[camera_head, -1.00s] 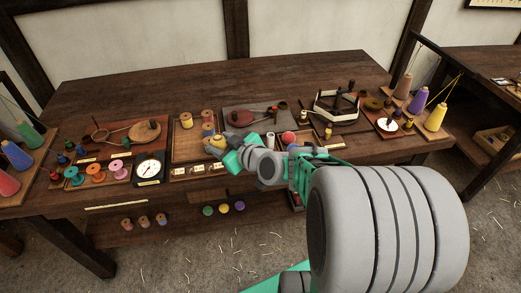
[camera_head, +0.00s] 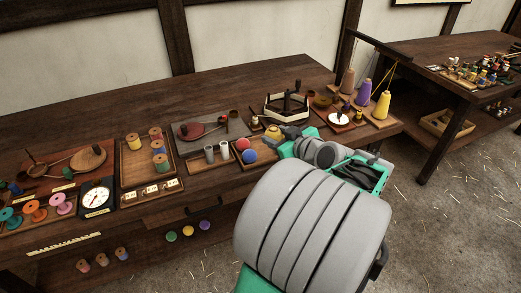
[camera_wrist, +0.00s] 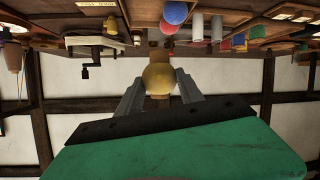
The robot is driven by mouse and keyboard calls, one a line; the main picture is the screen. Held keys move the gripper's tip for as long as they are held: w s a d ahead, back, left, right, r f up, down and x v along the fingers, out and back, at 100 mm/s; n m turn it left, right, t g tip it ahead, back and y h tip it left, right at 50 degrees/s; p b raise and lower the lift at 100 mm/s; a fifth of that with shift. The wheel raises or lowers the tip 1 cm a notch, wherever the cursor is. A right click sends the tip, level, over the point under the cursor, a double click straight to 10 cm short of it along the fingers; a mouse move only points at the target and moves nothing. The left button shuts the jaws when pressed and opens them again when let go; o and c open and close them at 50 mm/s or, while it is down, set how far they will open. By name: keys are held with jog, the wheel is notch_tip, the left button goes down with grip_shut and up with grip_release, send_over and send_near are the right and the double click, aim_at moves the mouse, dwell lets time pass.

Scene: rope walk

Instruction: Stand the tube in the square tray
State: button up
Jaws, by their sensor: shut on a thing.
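My gripper (camera_wrist: 160,90) is shut on a yellow, rounded spool-like piece (camera_wrist: 160,77) with wood-coloured ends. In the head view, this yellow piece (camera_head: 272,132) is at the jaws, right of the balls and close to the hexagonal frame. I cannot tell whether the task's tube is one of these or the held piece. A squarish wooden tray (camera_head: 132,169) further left holds several thread spools.
A red ball (camera_head: 242,144) and a blue ball (camera_head: 249,156) lie beside the tubes. Tall thread cones (camera_head: 380,106) are at the right. A dial gauge (camera_head: 97,197) is at left. The table's back is clear.

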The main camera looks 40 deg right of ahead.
jog(key=w+d+f, duration=0.2)
jog(key=w+f, duration=0.1)
jog(key=w+d+f, duration=0.2)
jog(key=w+f, duration=0.1)
jog(key=w, duration=0.1)
jog(key=w+d+f, duration=0.2)
jog(key=w+f, duration=0.1)
jog(key=shift+w+p, duration=0.25)
jog(key=shift+p, duration=0.1)
notch_tip(320, 180, down, 3)
jog(key=shift+w+r, duration=0.1)
jog(key=shift+f, duration=0.2)
jog(key=shift+f, duration=0.25)
jog(key=o, duration=1.3)
jog(key=shift+r, duration=0.1)
